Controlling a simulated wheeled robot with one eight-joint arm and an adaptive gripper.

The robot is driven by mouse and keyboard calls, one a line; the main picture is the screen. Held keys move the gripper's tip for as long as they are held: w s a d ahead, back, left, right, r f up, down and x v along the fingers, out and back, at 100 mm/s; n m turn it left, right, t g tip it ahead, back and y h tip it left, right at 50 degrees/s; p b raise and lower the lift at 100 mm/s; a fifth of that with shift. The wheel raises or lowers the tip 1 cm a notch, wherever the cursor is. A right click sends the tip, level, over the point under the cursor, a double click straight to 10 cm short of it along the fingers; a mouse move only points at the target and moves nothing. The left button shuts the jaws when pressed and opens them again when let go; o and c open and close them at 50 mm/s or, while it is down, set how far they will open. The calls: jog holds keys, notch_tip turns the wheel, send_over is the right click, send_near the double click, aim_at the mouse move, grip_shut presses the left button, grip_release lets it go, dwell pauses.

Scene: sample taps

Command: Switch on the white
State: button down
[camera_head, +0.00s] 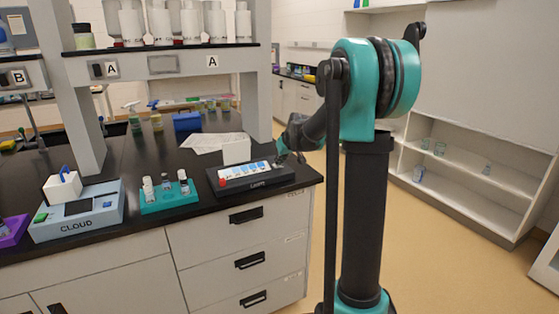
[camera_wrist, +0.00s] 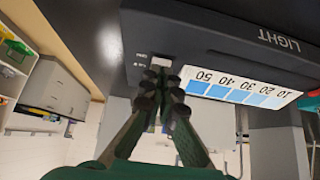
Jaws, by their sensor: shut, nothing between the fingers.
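A black device labelled LIGHT stands at the right end of the black bench (camera_head: 140,150); its casing (camera_head: 262,184) bears a blue-and-white numbered panel (camera_head: 244,169) and a red button (camera_head: 222,182). In the wrist view the device (camera_wrist: 225,40) appears upside down, with the panel (camera_wrist: 240,88) marked 10 to 50. A small pale switch (camera_wrist: 160,62) sits beside the 50 end. My gripper (camera_wrist: 160,76) is shut and empty, its fingertips at this switch. They partly cover it, so I cannot tell contact or the switch's position. The head view shows my gripper (camera_head: 291,152) at the device's right end.
To the left are a teal rack (camera_head: 165,203) with several vials and a blue-grey CLOUD device (camera_head: 78,217). A shelf upright (camera_head: 258,95) rises behind. Floor is clear right of the bench.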

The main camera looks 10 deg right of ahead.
aim_at(280, 171)
jog(key=shift+s+f, duration=0.15)
jog(key=shift+f, duration=0.3)
jog(key=shift+r, duration=0.15)
jog(key=shift+r, duration=0.65)
jog(key=shift+r, duration=0.6)
jog(key=r, duration=0.3)
jog(key=shift+s+d, duration=0.1)
jog(key=shift+s, duration=0.1)
jog(key=s+d+r, duration=0.2)
jog(key=s+r, duration=0.4)
jog(key=s, duration=0.1)
jog(key=shift+s+d, duration=0.25)
jog(key=shift+s, duration=0.05)
